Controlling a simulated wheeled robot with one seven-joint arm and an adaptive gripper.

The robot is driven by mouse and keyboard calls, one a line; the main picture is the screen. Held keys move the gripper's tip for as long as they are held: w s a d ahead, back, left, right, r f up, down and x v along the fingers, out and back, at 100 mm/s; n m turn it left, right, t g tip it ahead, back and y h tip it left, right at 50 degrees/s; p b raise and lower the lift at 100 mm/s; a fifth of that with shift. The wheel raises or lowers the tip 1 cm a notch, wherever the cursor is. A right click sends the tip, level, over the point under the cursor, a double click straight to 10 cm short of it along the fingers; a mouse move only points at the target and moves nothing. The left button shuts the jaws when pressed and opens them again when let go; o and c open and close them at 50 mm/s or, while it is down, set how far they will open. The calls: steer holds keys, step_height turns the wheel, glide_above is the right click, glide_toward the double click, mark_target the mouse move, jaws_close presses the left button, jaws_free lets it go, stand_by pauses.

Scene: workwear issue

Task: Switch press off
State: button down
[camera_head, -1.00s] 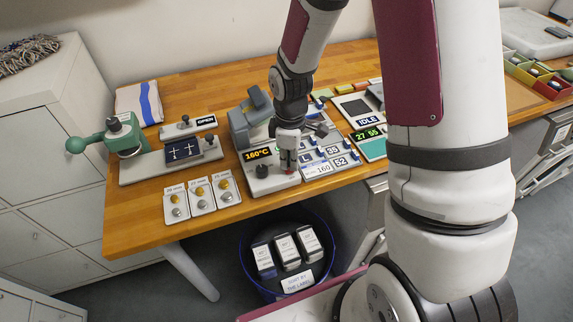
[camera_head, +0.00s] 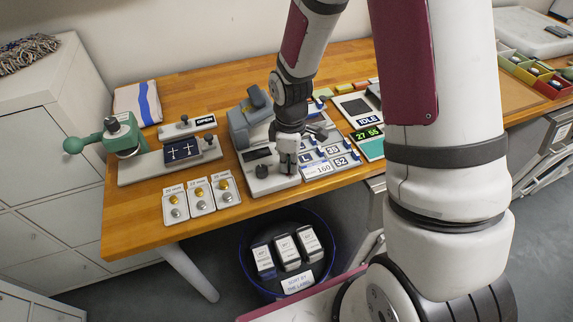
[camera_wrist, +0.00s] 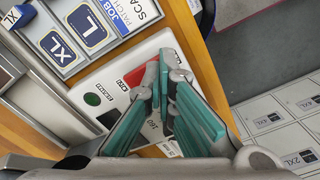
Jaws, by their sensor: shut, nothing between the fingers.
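The grey press (camera_head: 240,130) stands on the wooden table with a white control box (camera_head: 268,185) at its front. Its display (camera_head: 257,154) is dark. A black knob (camera_head: 262,171) is on the box. In the wrist view the white panel (camera_wrist: 115,75) shows a red switch (camera_wrist: 136,76) and a dark green round part (camera_wrist: 92,99). My gripper (camera_head: 287,170) is shut and empty, pointing down over the right part of the box. Its fingertips (camera_wrist: 166,62) are right beside the red switch and partly cover it; I cannot tell whether they touch.
Size tiles and a card reading 160 (camera_head: 322,169) lie just right of the press. An IDLE screen (camera_head: 368,120) is beyond them. A green hand press (camera_head: 120,135) and button cards (camera_head: 200,195) are on the left. A blue bin (camera_head: 243,255) stands below the table edge.

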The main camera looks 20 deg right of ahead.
steer(key=shift+r+p, duration=1.6)
steer(key=shift+r, duration=1.95)
steer(key=s+r+m+t, duration=0.1)
steer(key=s+r+m, duration=0.2)
steer(key=r, duration=0.6)
steer(key=s+r+m+t, duration=0.2)
steer(key=s+r+m, duration=0.15)
steer(key=r, duration=0.55)
steer(key=s+r+m+t, duration=0.1)
steer(key=s+r+m, duration=0.1)
steer(key=s+r, duration=0.2)
steer(key=s+r+m+t+b, duration=0.1)
steer(key=s+r+m, duration=0.2)
steer(key=s, duration=0.6)
steer(key=shift+r+t, duration=0.3)
steer(key=shift+r, duration=0.2)
steer(key=shift+s+m, duration=0.1)
steer(key=shift+m, duration=0.15)
